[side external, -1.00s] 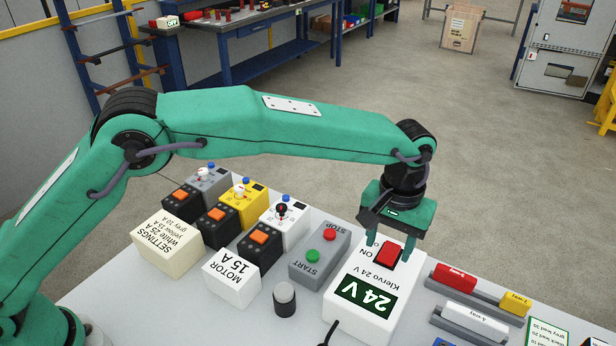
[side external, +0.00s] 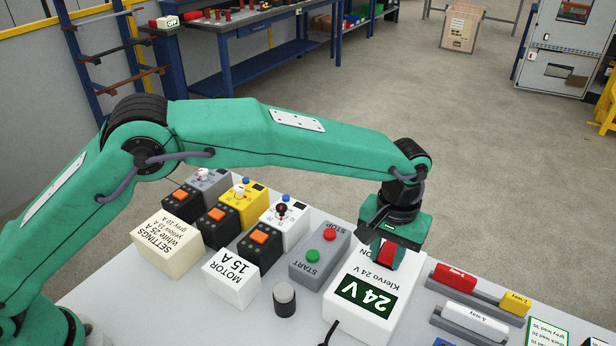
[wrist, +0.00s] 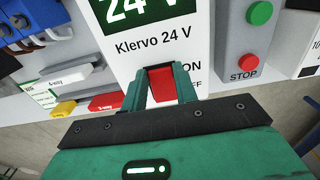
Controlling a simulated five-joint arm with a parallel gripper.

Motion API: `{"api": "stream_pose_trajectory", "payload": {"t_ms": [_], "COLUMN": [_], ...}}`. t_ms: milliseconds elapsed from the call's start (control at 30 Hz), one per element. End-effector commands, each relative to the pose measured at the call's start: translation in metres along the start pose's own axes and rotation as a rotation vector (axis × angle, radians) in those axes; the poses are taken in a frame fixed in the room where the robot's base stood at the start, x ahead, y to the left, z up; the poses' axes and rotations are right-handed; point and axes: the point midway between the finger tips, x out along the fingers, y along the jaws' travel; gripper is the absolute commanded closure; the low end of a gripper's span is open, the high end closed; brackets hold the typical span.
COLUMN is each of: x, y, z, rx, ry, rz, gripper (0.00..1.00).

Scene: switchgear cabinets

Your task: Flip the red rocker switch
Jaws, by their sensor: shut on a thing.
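The red rocker switch (side external: 387,252) sits on top of the white Klervo 24 V power supply (side external: 342,262), near the ON marking. My green gripper (side external: 388,262) is down over the switch, with its fingers around it. In the wrist view the red rocker (wrist: 162,84) shows between the two green fingertips, which are shut on its sides. ON and OFF lettering shows to the right of it there. Part of the rocker and its black frame is hidden by the fingers, and I cannot tell which way it is tilted.
A grey START/STOP box (side external: 319,254) stands left of the power supply. Rails with red, yellow and white connectors (side external: 475,318) lie to its right. A dark knob with a grey top (side external: 285,299) and several breaker boxes stand further left.

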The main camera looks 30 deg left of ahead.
Motion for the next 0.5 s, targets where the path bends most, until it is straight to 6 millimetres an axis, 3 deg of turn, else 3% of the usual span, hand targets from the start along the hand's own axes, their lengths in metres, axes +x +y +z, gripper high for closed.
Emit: {"api": "stream_pose_trajectory", "payload": {"t_ms": [500], "x": [-0.0030], "y": [-0.0007], "z": [-0.0046], "rx": [0.000], "ry": [-0.062], "rz": [-0.051], "gripper": [0.93]}}
